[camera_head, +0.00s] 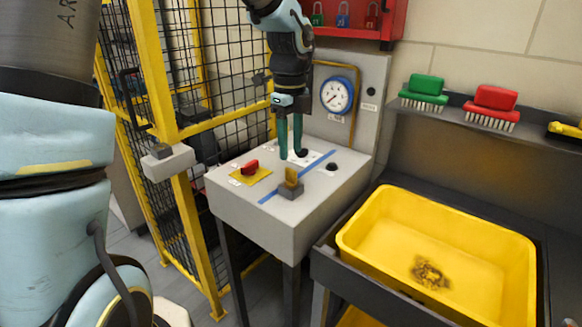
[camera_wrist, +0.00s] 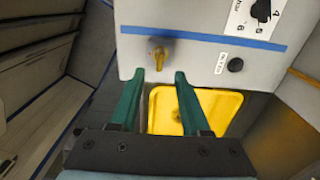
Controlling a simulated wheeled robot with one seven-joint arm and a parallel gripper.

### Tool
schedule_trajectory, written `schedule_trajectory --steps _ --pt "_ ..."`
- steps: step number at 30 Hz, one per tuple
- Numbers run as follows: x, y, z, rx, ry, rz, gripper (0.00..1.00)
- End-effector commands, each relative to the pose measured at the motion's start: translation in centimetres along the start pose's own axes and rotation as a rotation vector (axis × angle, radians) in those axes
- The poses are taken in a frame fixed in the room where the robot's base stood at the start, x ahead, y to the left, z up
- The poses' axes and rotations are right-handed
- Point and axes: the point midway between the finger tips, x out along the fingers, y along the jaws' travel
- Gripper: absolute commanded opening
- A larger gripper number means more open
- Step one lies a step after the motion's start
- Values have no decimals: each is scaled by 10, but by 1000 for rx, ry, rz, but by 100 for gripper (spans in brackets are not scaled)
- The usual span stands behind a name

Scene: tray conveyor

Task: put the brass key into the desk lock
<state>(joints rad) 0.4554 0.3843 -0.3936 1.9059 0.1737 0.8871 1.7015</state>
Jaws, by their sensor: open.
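The brass key (camera_head: 291,175) stands upright in a small grey block on the grey desk top; its lower part is hidden. It also shows in the wrist view (camera_wrist: 158,53), beyond and between the lines of my fingers. A round black fitting (camera_head: 331,166) with a small label sits on the same side of the blue tape and looks like the desk lock; it shows in the wrist view (camera_wrist: 235,65), right of the key. My gripper (camera_head: 291,157), with green fingers, is over the desk, pointing down. In the wrist view my gripper (camera_wrist: 166,75) is open and empty, apart from the key.
A red switch (camera_head: 250,167) on a yellow plate and a black selector (camera_wrist: 261,10) are across the blue tape (camera_wrist: 200,37). A gauge (camera_head: 337,95) stands behind the desk. A yellow mesh fence is left, a yellow bin (camera_head: 520,255) right.

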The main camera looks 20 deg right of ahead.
Motion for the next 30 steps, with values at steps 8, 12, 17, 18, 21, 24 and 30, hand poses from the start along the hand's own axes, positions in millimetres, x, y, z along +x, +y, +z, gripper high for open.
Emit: schedule_trajectory --steps 8,12,17,18,21,24,30 --pt "-32 0 0 0 0 0 47" --pt "-35 0 0 0 1 1 47" --pt "-35 0 0 0 1 1 47" --pt "-35 0 0 0 1 1 47" --pt "-35 0 0 0 1 1 47" --pt "-34 1 0 -3 1 1 47" --pt "-24 27 25 -255 -8 -5 47"
